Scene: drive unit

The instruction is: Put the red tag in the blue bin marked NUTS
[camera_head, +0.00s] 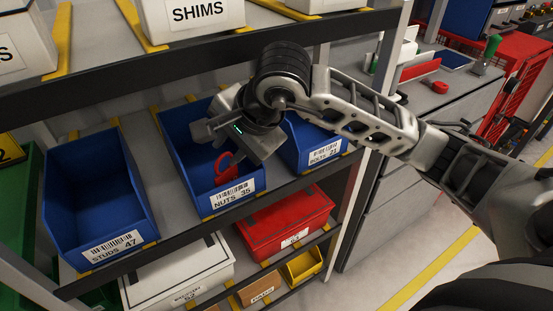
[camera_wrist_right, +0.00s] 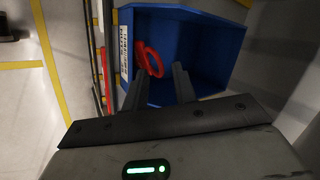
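The red tag (camera_head: 223,168), with a ring shape, shows inside the outline of the blue bin marked NUTS (camera_head: 185,160), near its front wall. The right wrist view also shows the tag (camera_wrist_right: 150,60) against the bin (camera_wrist_right: 205,22), just beyond one fingertip. I cannot tell whether the tag rests on the bin's floor or touches the finger. My right gripper (camera_wrist_right: 160,82) is over the bin's open top, pointing into it, with its two fingers apart and nothing visible between them. In the head view its fingertips are largely hidden by its body. My left gripper is out of view.
A blue STUDS bin (camera_head: 95,195) stands left of NUTS, and a blue BOLTS bin (camera_head: 312,148) stands right. The SHIMS box (camera_head: 195,14) sits on the shelf above. A red box (camera_head: 285,222) is below. A grey bench (camera_head: 440,95) stands at right.

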